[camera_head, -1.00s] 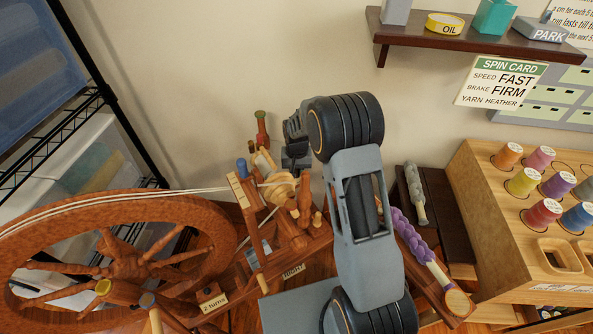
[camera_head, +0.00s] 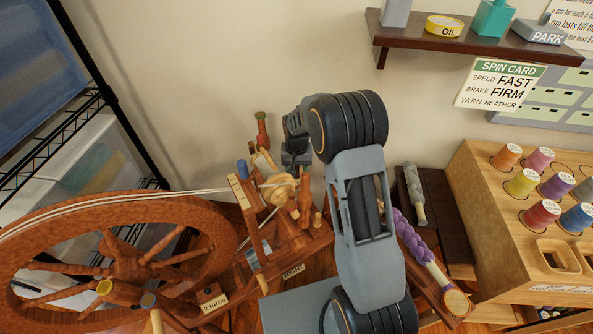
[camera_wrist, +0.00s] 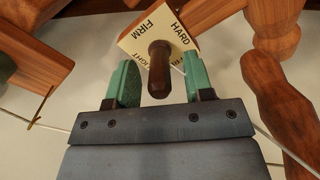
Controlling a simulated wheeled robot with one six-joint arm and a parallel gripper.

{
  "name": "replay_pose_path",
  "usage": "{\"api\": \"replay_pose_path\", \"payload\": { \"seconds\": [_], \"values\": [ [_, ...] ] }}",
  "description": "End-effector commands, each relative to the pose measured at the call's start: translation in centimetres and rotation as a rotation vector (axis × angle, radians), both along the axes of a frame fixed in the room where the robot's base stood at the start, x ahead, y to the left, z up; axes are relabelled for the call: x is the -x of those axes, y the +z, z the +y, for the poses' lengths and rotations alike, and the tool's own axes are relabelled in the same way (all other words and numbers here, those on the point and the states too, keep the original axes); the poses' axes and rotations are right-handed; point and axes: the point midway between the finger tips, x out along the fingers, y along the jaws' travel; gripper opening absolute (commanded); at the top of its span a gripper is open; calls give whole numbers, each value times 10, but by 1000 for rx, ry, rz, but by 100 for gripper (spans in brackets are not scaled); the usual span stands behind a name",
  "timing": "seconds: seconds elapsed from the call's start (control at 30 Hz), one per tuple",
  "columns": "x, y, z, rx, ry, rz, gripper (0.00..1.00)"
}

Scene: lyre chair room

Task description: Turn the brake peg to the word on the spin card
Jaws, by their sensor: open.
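The brake peg (camera_wrist: 159,70) is a dark brown handle standing out from a square cream dial plate (camera_wrist: 180,35) in the wrist view. My gripper (camera_wrist: 160,82) is open, with one green finger on each side of the peg and a gap to both. In the head view the spin card (camera_head: 500,84) on the wall reads SPEED FAST, BRAKE FIRM, YARN HEATHER. The peg cannot be made out in the head view.
The spinning wheel (camera_head: 120,210) stands at the left, with thin cords running to the wooden flyer parts. Turned wooden posts (camera_wrist: 280,110) are close on the right in the wrist view. A thread rack (camera_head: 480,205) stands right of my arm.

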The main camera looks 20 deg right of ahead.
Motion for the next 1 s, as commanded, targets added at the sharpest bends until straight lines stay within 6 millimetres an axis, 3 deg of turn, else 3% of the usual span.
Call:
{"api": "replay_pose_path", "payload": {
  "seconds": [0.2,0.5,0.7,1.0],
  "values": [
    [-1,50,0,0,0,-5,47],
    [-1,100,0,0,0,-3,47],
    [0,115,0,0,0,-1,47],
    [0,119,0,0,0,-1,47]
  ]
}}
